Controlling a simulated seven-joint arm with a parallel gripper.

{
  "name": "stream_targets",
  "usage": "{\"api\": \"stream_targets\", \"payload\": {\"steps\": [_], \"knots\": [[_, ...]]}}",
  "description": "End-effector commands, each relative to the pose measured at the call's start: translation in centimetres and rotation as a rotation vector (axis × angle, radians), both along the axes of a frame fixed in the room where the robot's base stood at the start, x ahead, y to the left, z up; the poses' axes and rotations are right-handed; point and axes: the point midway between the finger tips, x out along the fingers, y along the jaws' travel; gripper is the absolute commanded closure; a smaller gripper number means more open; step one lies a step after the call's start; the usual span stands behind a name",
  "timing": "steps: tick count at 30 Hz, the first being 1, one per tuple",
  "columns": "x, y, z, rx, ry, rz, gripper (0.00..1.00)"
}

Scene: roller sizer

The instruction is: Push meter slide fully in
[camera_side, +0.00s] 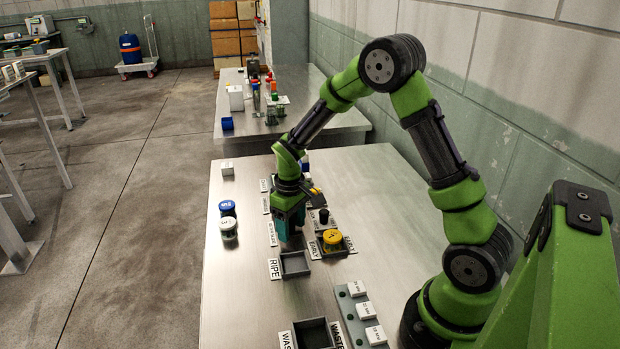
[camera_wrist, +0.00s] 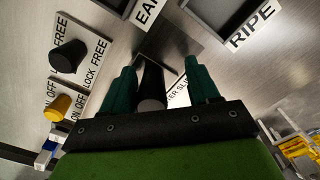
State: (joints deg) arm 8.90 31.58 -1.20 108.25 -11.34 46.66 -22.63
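The meter slide shows in the wrist view as a dark round handle (camera_wrist: 151,84) in front of a bare metal strip. A white label (camera_wrist: 178,96), partly hidden and reading "ER SLI", lies beside it. My gripper (camera_wrist: 163,75) points down with its two teal fingers apart, one on each side of the handle. Gaps show beside the handle, so the fingers do not look closed on it. In the side view my gripper (camera_side: 290,222) is low over the table by the slide's label (camera_side: 272,234) and hides the handle. How far in the slide sits cannot be told.
The RIPE tray (camera_side: 284,275) is just in front of my gripper. A black knob (camera_wrist: 68,56) and a yellow knob (camera_wrist: 57,107) are nearby.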

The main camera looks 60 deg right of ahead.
Motion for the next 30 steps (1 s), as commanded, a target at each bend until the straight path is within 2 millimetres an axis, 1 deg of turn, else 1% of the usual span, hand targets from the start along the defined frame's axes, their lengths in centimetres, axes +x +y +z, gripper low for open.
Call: {"api": "stream_targets", "payload": {"steps": [1, 3, 25, 26, 27, 29, 30], "knots": [[-0.1, 0.4, 0.9, 0.001, -0.006, 0.004, 0.42], [0.0, 0.3, 2.4, 0.001, -0.007, 0.002, 0.42], [0.0, 0.2, 17.0, 0.0, -0.005, 0.002, 0.42], [-0.3, 0.4, 17.0, 0.005, -0.006, -0.015, 0.42], [-0.7, 0.7, 16.3, 0.012, -0.016, -0.063, 0.42], [-1.2, 1.1, 15.9, 0.022, -0.038, -0.129, 0.42], [-1.8, 1.6, 16.3, 0.03, -0.06, -0.149, 0.42]]}}
